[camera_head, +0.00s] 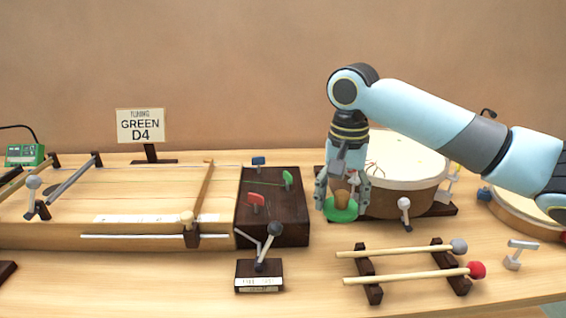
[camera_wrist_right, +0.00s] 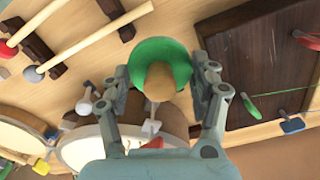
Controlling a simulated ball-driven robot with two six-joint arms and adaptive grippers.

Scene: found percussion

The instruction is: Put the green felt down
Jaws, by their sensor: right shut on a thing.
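The green felt (camera_head: 341,213) is a round green disc with a brownish knob on top. In the right wrist view the felt (camera_wrist_right: 164,53) shows between the two fingers of the gripper (camera_wrist_right: 160,85), the tan knob in front of the green disc. In the head view the felt is in front of the drum and right of the dark block; whether it touches the table I cannot tell. My left gripper is not in view.
A drum (camera_head: 405,170) stands behind the gripper. A dark block (camera_head: 275,222) with coloured pegs is to the left. Two mallets lie across a dark rack (camera_head: 370,285) in front. A sign (camera_head: 140,126) reads GREEN D4. A small lever stand (camera_head: 259,275) is front left.

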